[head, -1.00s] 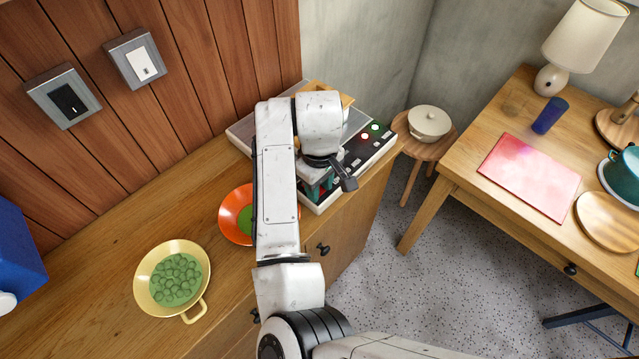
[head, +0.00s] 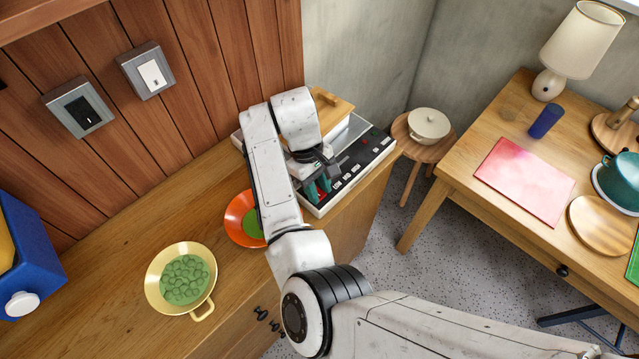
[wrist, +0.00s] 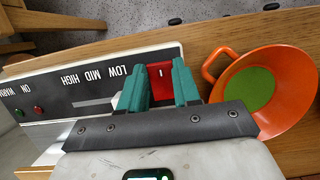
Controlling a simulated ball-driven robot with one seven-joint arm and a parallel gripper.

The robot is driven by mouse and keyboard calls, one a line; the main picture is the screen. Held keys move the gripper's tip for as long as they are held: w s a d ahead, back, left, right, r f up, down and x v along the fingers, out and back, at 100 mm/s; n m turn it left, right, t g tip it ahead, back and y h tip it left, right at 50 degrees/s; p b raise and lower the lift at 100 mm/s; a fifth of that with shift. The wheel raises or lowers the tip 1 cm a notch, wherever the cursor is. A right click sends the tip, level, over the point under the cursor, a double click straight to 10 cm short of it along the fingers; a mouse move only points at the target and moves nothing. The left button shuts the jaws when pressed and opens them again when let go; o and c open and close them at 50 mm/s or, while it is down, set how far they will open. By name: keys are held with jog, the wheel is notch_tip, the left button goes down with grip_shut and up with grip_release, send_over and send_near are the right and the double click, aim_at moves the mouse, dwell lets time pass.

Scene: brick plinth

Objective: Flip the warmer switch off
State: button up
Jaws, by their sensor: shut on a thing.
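The warmer (head: 372,152) stands at the far end of the wooden counter, with a dark control panel along its front. In the wrist view the panel (wrist: 90,88) has LOW, MID and HIGH marks, a slider slot, and a green and a red lamp at the left. A red rocker switch (wrist: 160,73) with a white line sits at the panel's right end. My gripper (wrist: 160,84) has its green fingers on either side of this switch and is shut on it. In the head view my gripper (head: 318,190) is at the panel's near end, and my arm hides part of the warmer.
An orange pan (head: 240,217) with a green inside sits close beside the warmer and my gripper. A yellow pan (head: 153,282) of green pieces is nearer on the counter. A wooden-lidded box (head: 333,112) stands behind the panel. Two wall switches (head: 152,73) are on the planks.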

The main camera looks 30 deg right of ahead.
jog(key=shift+w, duration=0.1)
dwell(0.3)
jog(key=o, duration=1.1)
jog(key=shift+c, duration=0.2)
jog(key=p+v, duration=0.1)
jog(key=v, duration=1)
jog(key=shift+a+f, duration=0.1)
jog(key=shift+f, duration=0.05)
